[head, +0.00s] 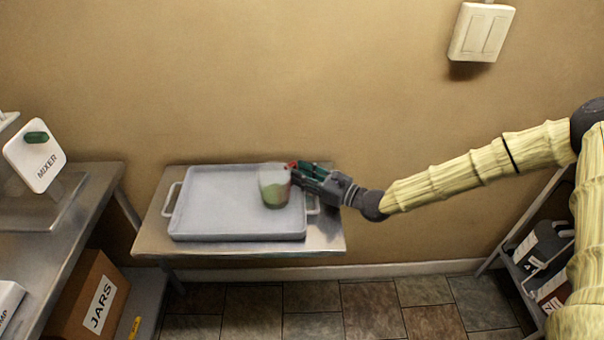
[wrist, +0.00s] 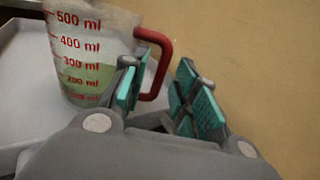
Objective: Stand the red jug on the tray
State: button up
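The jug (head: 273,187) is clear, with red markings, a red handle and green liquid inside. It is upright at the right part of the grey tray (head: 195,228) and appears to stand on its floor, though its base contact is not shown clearly. In the wrist view the jug (wrist: 95,50) fills the upper left, with its red handle (wrist: 166,62) toward the fingers. My gripper (head: 298,172) reaches in from the right at the handle. In the wrist view my gripper (wrist: 162,95) has its teal-padded fingers apart, with the handle between or just beyond them and a gap beside it.
The tray lies on a metal table (head: 325,238) against the tan wall. A counter with a mixer (head: 35,155) and a jars box (head: 92,295) are at left. A shelf with dark jugs (head: 545,245) is at right. The tray's left and middle are empty.

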jog(key=shift+r, duration=0.25)
jog(key=shift+s+d+f, duration=0.1)
jog(key=shift+d+f, duration=0.05)
jog(key=shift+d, duration=0.1)
jog(key=b+v, duration=0.2)
jog(key=v, duration=0.9)
jog(key=shift+s+d, duration=0.15)
jog(key=shift+s, duration=0.05)
